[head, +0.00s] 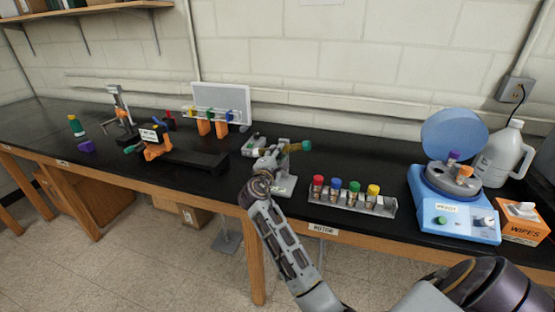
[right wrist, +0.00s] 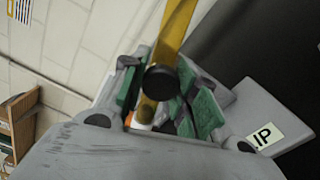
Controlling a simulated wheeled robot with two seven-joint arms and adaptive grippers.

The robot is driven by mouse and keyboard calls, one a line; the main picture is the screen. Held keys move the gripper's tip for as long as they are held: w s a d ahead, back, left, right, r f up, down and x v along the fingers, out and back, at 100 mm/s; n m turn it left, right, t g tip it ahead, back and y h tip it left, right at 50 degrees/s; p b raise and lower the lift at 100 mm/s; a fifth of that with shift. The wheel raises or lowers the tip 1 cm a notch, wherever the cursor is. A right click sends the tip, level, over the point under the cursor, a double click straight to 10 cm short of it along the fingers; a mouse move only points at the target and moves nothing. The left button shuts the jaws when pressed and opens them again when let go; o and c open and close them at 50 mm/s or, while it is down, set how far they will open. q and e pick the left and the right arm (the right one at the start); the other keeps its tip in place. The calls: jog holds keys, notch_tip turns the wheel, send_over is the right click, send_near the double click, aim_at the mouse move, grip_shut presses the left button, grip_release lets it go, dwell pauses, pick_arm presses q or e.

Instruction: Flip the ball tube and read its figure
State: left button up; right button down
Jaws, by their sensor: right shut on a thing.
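My right gripper (head: 284,150) reaches in over the bench at the middle of the head view. In the right wrist view the amber tube (right wrist: 177,30) runs between the green finger pads of the gripper (right wrist: 165,95), with a round black end toward the camera. No figure on the tube is readable. A grey stand (head: 284,186) with a small label is under the gripper. My left gripper is not in view.
A rack (head: 350,203) of capped vials stands right of the stand. Farther right are a blue centrifuge (head: 455,218) with raised lid, a wipes box (head: 523,222) and a white jug (head: 499,158). At left stand a black-and-orange device (head: 155,147) and a white-backed holder (head: 221,100).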

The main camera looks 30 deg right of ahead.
jog(key=shift+m, duration=0.4)
jog(key=c, duration=1.1)
grip_release()
jog(key=shift+o, duration=0.2)
jog(key=v, duration=1.2)
jog(key=shift+s, duration=0.1)
